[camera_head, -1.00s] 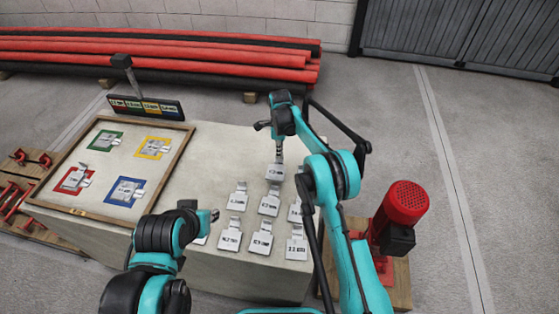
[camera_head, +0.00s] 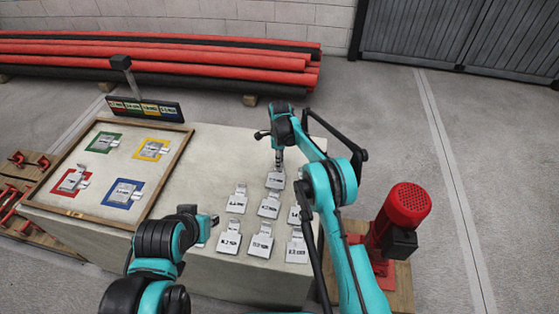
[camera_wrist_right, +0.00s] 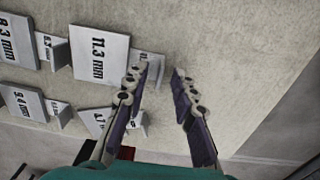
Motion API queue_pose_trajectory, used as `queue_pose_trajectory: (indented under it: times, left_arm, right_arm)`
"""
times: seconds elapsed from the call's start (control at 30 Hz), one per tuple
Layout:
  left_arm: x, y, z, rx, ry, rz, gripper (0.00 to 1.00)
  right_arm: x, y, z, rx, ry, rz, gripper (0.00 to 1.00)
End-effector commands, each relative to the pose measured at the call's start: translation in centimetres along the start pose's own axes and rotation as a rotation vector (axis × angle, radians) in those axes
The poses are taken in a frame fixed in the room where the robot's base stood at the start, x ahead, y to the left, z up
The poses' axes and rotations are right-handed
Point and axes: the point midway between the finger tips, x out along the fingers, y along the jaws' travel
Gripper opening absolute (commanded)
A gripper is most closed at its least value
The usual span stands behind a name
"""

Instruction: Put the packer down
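The packer (camera_head: 275,181) is a light grey plate with a printed label, at the back of the group of plates on the pale table (camera_head: 218,150). It appears to rest on the tabletop. My right gripper (camera_head: 279,163) is just above and behind it. A plate marked 11.3 mm (camera_wrist_right: 99,55) lies left of the fingers, and another plate is partly hidden behind the left finger. My left gripper (camera_head: 212,219) is at the table's front; its fingers are unclear.
Several similar plates, such as one in the front row (camera_head: 229,243), stand close together nearby. A framed board (camera_head: 55,206) with coloured squares holding plates is at the left. A red pump motor (camera_head: 405,203) stands right of the table. Red and black pipes (camera_head: 160,60) lie behind.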

Motion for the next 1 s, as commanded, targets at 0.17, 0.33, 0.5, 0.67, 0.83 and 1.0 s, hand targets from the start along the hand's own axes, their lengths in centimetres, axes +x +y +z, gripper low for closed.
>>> queue_pose_trajectory:
  times: [0.17,0.33,0.5,0.67,0.83,1.0]
  left_arm:
    - [-0.1,0.0,-0.1,0.0,0.0,0.0,0.29]
    - [-0.8,0.0,-0.6,0.0,0.0,0.0,0.29]
    - [-1.8,0.0,-1.3,0.0,0.0,0.0,0.29]
    - [-2.5,0.0,-1.8,0.0,0.0,0.0,0.29]
    - [-2.9,0.0,-2.1,0.0,0.0,0.0,0.29]
    - [-3.0,0.0,-2.1,0.0,0.0,0.0,0.29]
  right_arm:
    - [-0.2,0.0,0.0,0.0,0.0,0.0,0.26]
    - [-2.4,0.0,0.0,0.0,0.0,0.0,0.26]
    - [-6.4,0.0,0.0,0.0,0.0,0.0,0.26]
    - [-9.6,0.0,0.0,0.0,0.0,0.0,0.26]
    - [-11.8,0.0,0.0,0.0,0.0,0.0,0.26]
    - [-12.4,0.0,0.0,0.0,0.0,0.0,0.26]
